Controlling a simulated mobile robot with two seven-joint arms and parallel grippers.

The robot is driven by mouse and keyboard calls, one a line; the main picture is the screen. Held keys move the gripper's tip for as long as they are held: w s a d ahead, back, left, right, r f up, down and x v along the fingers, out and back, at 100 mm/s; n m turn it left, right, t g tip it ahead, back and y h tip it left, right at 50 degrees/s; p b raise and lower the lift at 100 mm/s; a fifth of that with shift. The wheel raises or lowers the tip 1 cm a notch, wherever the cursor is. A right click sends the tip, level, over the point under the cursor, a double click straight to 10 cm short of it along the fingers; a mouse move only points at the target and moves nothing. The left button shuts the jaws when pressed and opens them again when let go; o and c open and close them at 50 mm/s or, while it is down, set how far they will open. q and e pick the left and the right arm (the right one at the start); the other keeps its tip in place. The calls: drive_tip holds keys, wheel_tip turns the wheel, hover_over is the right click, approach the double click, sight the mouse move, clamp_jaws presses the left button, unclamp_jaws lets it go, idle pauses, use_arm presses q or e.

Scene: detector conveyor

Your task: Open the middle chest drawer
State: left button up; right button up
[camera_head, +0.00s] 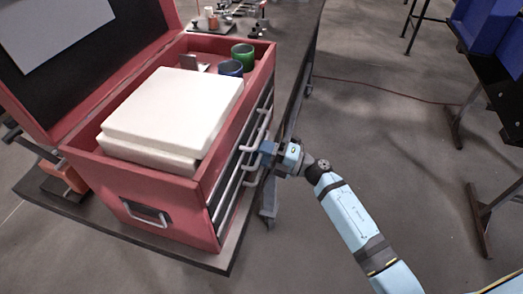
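A red tool chest (140,189) with its lid raised stands on a dark table, its drawer side facing right. Several pale bar handles run along that side; an upper one is the top handle (263,121). My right gripper (262,154) is at the drawer side, around the middle handle's height. Its fingers are small and partly hidden against the handles, so I cannot tell whether they are closed on one. The drawer fronts look flush with the chest, with no clear opened drawer. My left gripper is not in view.
White blocks (175,108), a green cup (242,55) and a blue cup (230,69) sit in the chest's open top. The floor (370,130) right of the chest is clear, with a red cable (385,90) across it. Another table with blue bins (485,35) stands at right.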

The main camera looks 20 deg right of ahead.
drive_tip(key=shift+c, duration=0.4)
clamp_jaws()
drive_tip(key=shift+s+d, duration=0.1)
drive_tip(key=r+v, duration=0.3)
drive_tip(key=v, duration=1.5)
drive_tip(key=shift+s+d+r+b, duration=0.2)
drive_tip(key=shift+b, duration=0.25)
drive_tip(key=shift+o, duration=0.4)
unclamp_jaws()
